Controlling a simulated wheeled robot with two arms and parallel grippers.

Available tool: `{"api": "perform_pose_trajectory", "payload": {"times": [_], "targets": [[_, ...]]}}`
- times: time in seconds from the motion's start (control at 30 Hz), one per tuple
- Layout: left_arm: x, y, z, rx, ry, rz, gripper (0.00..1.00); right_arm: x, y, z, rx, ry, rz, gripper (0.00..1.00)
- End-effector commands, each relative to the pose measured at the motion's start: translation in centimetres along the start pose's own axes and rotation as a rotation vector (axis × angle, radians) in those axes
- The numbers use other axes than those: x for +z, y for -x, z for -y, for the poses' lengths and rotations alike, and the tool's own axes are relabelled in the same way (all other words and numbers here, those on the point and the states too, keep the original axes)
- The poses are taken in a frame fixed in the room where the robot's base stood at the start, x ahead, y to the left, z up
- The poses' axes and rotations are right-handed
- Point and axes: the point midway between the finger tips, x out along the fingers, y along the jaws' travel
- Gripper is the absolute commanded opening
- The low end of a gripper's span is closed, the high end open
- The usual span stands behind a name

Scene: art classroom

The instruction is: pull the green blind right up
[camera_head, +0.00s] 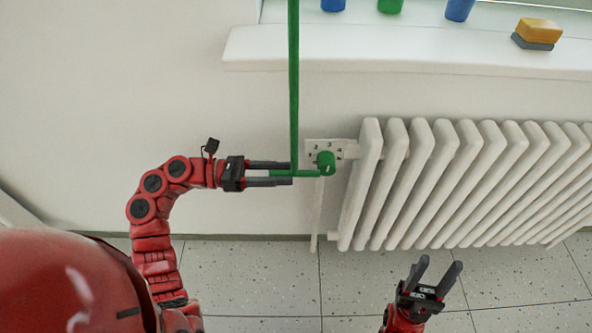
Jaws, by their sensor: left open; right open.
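A long green rod (294,80) comes down from the top edge in the head view. My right gripper (441,262) is open and empty, low in the view, in front of the radiator. The blind itself is out of view.
A white radiator (450,185) stands right of the crank, with a pale wall plate (348,149) beside it. The windowsill (400,48) above holds blue and green cups (459,9) and a yellow-and-grey block (537,33). The wall left of the rod is clear.

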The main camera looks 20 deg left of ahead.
Motion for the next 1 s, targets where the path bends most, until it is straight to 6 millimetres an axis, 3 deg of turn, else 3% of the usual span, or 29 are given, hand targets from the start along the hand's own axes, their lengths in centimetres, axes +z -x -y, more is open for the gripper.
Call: {"api": "perform_pose_trajectory", "payload": {"times": [0.2, 0.57, 0.87, 1.0], "targets": [[0.1, -3.0, 0.1, -0.003, -0.003, 0.0, 0.5, 0.0, 0.2, 0.0, 0.0, 0.0, 0.0, 0.5], [0.1, -3.6, 0.0, -0.001, -0.001, 0.0, 0.5, 0.0, 0.2, 0.0, 0.0, 0.0, 0.0, 0.5], [0.1, -3.6, 0.0, -0.001, -0.001, 0.0, 0.0, 0.0, 0.2, 0.0, 0.0, 0.0, 0.0, 0.5], [0.1, -3.6, 0.0, 0.0, -0.001, 0.001, 0.0, 0.0, 0.2, 0.0, 0.0, 0.0, 0.0, 0.5]]}}
